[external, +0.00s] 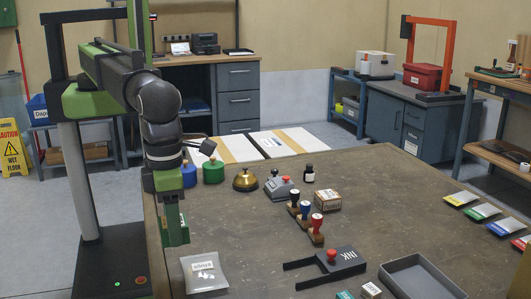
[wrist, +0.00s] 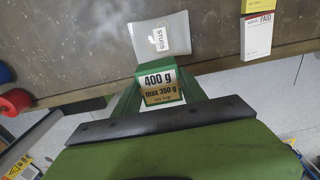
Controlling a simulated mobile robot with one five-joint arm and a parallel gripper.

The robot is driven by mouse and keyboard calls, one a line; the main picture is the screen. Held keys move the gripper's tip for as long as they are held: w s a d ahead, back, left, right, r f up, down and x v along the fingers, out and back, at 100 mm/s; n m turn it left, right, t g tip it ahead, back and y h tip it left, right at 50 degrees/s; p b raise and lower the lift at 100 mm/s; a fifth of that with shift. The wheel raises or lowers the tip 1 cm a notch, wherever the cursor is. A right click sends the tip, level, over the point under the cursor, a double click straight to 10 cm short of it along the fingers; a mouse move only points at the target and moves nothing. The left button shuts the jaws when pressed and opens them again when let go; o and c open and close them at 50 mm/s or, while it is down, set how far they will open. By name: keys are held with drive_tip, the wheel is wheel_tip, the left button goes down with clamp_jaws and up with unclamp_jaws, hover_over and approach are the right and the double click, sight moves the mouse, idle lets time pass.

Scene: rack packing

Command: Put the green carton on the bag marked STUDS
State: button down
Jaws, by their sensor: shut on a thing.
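The clear bag marked STUDS (external: 204,272) lies flat near the table's left edge, its label upside down in the external view. The bag also shows in the wrist view (wrist: 175,25), just beyond the carton. My gripper (external: 173,238) points down at the table's left edge, to the left of the bag. In the wrist view the gripper (wrist: 158,92) is shut on the green carton (wrist: 155,70), which has a label reading 400 g, max 350 g. The carton overlaps the bag's near edge in that view; I cannot tell its height above the table.
The table between the bag and the stamps is clear.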

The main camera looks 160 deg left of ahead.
drive_tip(key=b, duration=0.2)
hover_over(202, 266)
wheel_tip(202, 266, down, 3)
drive_tip(key=shift+w+f, duration=0.1)
wheel_tip(202, 266, down, 4)
drive_tip(key=b, duration=0.4)
drive_tip(key=shift+f, duration=0.1)
drive_tip(key=shift+r, duration=0.25)
drive_tip(key=shift+f, duration=0.25)
drive_tip(key=c, duration=0.6)
unclamp_jaws()
drive_tip(key=shift+r, duration=0.1)
drive_tip(key=shift+c, duration=0.2)
wheel_tip(202, 266, up, 12)
drive_tip(key=p, duration=1.2)
drive_tip(key=shift+r, duration=0.15)
